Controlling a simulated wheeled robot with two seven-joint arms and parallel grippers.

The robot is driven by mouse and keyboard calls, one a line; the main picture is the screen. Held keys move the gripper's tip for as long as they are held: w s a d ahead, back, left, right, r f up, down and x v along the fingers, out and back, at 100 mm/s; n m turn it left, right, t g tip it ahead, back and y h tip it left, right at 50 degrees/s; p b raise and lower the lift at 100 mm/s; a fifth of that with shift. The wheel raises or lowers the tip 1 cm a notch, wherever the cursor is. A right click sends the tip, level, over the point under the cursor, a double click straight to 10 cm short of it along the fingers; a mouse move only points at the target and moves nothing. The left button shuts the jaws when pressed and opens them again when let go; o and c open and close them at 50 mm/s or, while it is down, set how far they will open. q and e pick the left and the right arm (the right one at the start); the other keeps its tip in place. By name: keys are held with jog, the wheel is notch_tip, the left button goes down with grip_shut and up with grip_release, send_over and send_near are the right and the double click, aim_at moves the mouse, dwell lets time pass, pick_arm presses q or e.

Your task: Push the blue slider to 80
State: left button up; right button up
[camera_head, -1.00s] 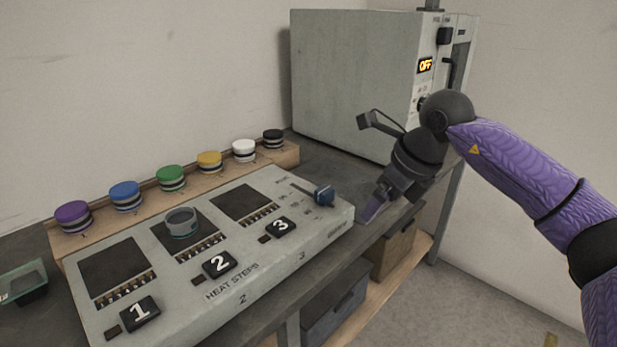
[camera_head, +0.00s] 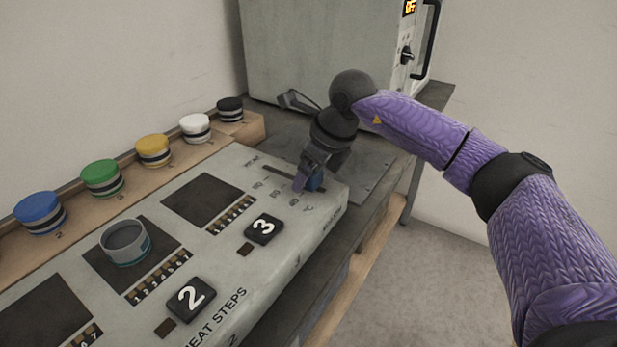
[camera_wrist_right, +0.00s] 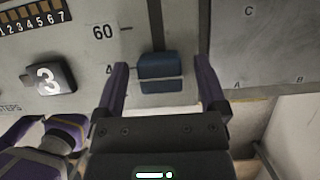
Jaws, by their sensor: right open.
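The blue slider (camera_head: 317,181) is a small block at the right end of its slot on the grey control panel (camera_head: 262,285). In the right wrist view the blue slider (camera_wrist_right: 160,72) lies between the two purple fingers of my right gripper (camera_wrist_right: 161,78). The fingers are open, one on each side, with a gap visible at each. The scale mark 60 (camera_wrist_right: 103,31) is beyond the slider; a mark starting with 4 is beside it, partly hidden by a finger. In the head view my right gripper (camera_head: 308,183) partly covers the slider. My left gripper is out of view.
The panel has black buttons 2 (camera_head: 190,298) and 3 (camera_head: 264,229). A grey cup (camera_head: 125,243) stands on the middle dark plate. Several coloured pucks line the wooden rack behind. A large grey cabinet (camera_head: 310,50) stands at the back.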

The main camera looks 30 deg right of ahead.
jog(key=shift+w+f, duration=0.1)
grip_shut()
dwell(0.4)
